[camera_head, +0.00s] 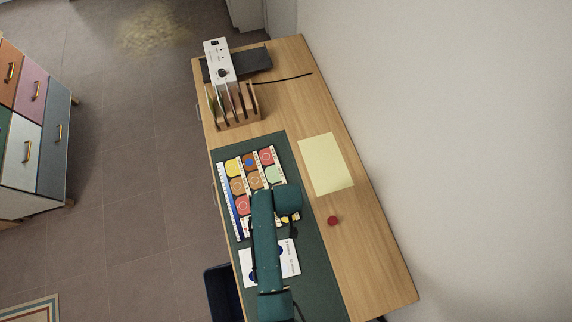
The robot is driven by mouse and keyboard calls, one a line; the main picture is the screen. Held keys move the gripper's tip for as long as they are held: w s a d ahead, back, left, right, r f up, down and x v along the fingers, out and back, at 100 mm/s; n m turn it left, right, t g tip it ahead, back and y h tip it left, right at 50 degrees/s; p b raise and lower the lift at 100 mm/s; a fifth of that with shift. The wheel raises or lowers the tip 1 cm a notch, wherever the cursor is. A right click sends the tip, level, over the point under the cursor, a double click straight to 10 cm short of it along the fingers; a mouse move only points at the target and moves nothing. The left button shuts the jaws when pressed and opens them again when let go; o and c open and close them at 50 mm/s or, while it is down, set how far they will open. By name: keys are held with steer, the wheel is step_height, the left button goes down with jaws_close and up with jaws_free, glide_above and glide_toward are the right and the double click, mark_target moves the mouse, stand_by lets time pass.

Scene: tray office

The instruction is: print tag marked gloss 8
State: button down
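A white box-shaped device (217,61) with a dark round knob and a small dark window stands at the far end of the desk; it may be the tag printer. No tag marked gloss 8 can be read at this size. A tray of colored round pieces (238,201) in yellow, brown, red and pale green lies on the green mat (309,237). My teal arm reaches over the tray's near right part and covers some of it. My gripper is not clearly visible beneath the arm, and its fingers cannot be made out.
A wooden slotted rack (237,121) holding thin cards stands before the device, by a dark flat pad (255,59) and a black cable. A pale yellow sheet (326,164) and a red round object (333,221) lie right. White cards (290,262) lie partly under my arm.

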steer(key=shift+f, duration=0.4)
stand_by(1.3)
step_height(320, 180, up, 7)
steer(key=p, duration=0.7)
steer(key=shift+r, duration=0.2)
steer(key=shift+f, duration=0.1)
